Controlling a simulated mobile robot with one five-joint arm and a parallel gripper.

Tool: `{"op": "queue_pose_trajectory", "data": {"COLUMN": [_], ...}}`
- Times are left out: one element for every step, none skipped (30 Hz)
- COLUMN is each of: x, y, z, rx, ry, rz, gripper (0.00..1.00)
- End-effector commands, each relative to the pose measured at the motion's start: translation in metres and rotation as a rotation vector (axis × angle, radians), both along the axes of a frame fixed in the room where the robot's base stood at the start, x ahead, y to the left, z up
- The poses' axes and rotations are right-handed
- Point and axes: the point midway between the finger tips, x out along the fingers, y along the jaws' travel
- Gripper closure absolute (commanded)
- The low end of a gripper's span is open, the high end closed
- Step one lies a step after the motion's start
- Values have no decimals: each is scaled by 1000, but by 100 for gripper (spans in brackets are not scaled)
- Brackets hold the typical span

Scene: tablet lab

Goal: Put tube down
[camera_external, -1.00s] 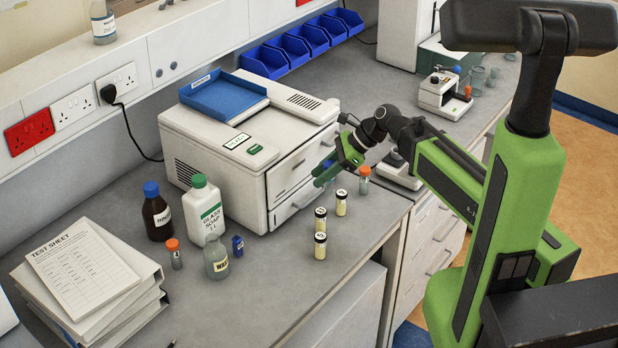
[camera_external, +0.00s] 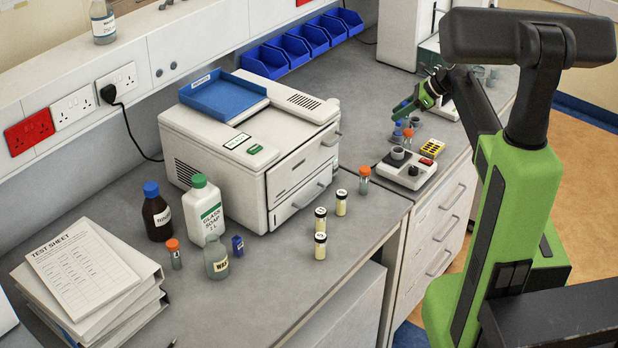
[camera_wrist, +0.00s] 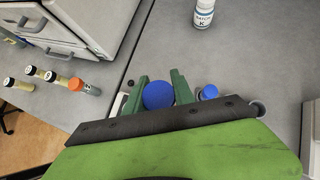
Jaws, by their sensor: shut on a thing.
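My gripper (camera_external: 402,110) is over the far right bench, beyond the printer's right side. In the wrist view its two green fingers (camera_wrist: 159,92) are closed around a blue-capped tube (camera_wrist: 158,95). The round cap shows from above; the body of this tube is hidden below it. A second, smaller-looking blue cap (camera_wrist: 208,92) is just right of the fingers. In the external view small capped items (camera_external: 404,132) stand close under the fingertips. I cannot tell which of them is the held tube, or whether it touches the bench.
A grey device with a knob (camera_external: 408,170) and a yellow rack (camera_external: 432,148) are nearby on the right bench. An orange-capped tube (camera_external: 363,179) and several dark-capped vials (camera_external: 341,203) stand by the printer (camera_external: 262,165). A white-labelled bottle (camera_wrist: 204,14) stands beyond the gripper.

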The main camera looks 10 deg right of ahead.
Motion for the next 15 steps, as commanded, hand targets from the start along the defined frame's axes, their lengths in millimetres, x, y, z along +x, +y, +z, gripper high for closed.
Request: {"op": "queue_pose_trajectory", "data": {"x": [4, 5, 5, 5, 5, 5, 6, 8, 11, 14, 16, 20, 23, 26, 30], "y": [-4, -6, -7, -7, -6, -4, -1, 3, 10, 17, 25, 35, 43, 51, 60], "z": [0, 0, 0, 0, -1, -3, -6, -10, -16, -22, -28, -35, -40, -45, -51], "rx": [0, 0, 0, 0, 0, 0, 0, 0, 0, 0, 0, 0, 0, 0, -1], "ry": [1, 0, 0, 0, 0, -1, 0, 0, -1, -1, -1, 0, -1, -1, -1], "rz": [-5, -7, -8, -8, -8, -8, -7, -7, -6, -6, -4, -4, -5, -4, -4], "gripper": [100, 100, 100, 100, 100, 100, 100, 100, 100, 100, 100, 100, 100, 100, 100]}}
